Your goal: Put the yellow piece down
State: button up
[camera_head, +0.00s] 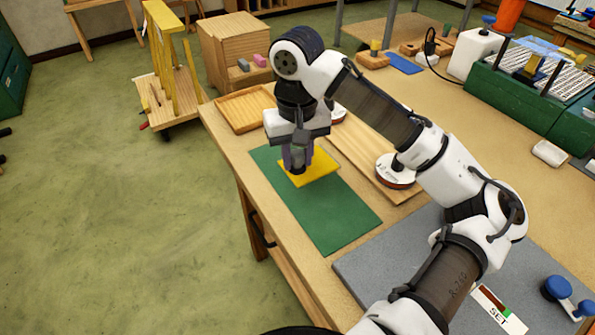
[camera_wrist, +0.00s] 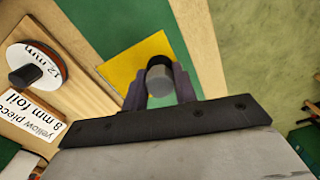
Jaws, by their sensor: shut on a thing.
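The yellow piece (camera_head: 320,171) is a flat square plate at the far part of the green mat (camera_head: 330,217). It also shows in the wrist view (camera_wrist: 124,66) beneath my gripper. My gripper (camera_head: 298,158) points down over it. In the wrist view, my gripper's two fingers (camera_wrist: 160,88) are shut on a short grey cylinder (camera_wrist: 160,82) that stands over the yellow piece near one edge.
A wooden board (camera_head: 352,145) lies right of the mat, with a round white-topped weight (camera_head: 397,171). A card reading "yellow piece 8 mm foil" (camera_wrist: 33,115) shows in the wrist view. A wooden tray (camera_head: 243,109) sits behind. The mat's near part is clear; the table edge runs close left.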

aim_at(298, 171)
jog(key=shift+f, duration=2.55)
jog(key=o, duration=0.9)
jog(key=shift+f, duration=0.1)
notch_tip(298, 171, up, 11)
jog(key=shift+r+b, duration=0.2)
jog(key=shift+b, duration=0.2)
jog(key=shift+r, duration=0.45)
